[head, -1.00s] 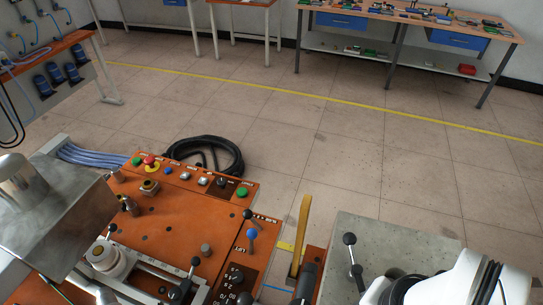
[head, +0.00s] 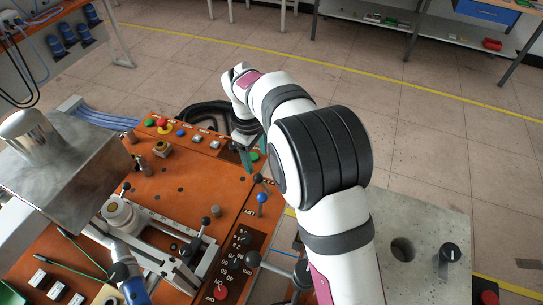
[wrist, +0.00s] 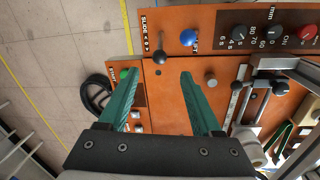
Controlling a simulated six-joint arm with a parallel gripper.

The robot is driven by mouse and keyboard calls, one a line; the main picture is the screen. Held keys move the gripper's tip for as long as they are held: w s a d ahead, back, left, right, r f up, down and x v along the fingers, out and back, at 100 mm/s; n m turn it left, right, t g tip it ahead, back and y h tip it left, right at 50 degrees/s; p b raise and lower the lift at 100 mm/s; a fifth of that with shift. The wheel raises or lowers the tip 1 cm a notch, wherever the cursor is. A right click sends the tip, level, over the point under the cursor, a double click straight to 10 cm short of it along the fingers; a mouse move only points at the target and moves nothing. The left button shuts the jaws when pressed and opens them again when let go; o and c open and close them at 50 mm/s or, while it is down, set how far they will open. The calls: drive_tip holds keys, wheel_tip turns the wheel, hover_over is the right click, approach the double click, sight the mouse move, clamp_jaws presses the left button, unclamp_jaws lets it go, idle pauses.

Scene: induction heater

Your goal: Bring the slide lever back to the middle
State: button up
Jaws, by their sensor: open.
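The slide lever (wrist: 160,57) has a black ball knob on a thin metal stem, beside the "SLIDE" label on the orange panel. In the head view the slide lever (head: 258,178) stands just in front of my gripper (head: 245,155). In the wrist view my gripper (wrist: 160,75) is open and empty, its green fingers spread. The slide lever's knob shows between the two fingertips and ahead of them; no contact shows. I cannot tell exactly how far the lever leans.
The blue-knobbed lift lever (wrist: 188,37) stands close beside the slide lever. A grey metal post (wrist: 211,80) is near the right finger. A red button (wrist: 306,33) and dials are on the black panel. A black cable coil (wrist: 96,92) lies on the floor.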

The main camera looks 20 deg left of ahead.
sight(261, 179)
drive_tip(key=f, duration=0.4)
drive_tip(key=w+f, duration=0.1)
drive_tip(key=f, duration=0.8)
drive_tip(key=shift+w+d+f, duration=0.2)
drive_tip(key=shift+f, duration=0.1)
clamp_jaws()
idle(0.6)
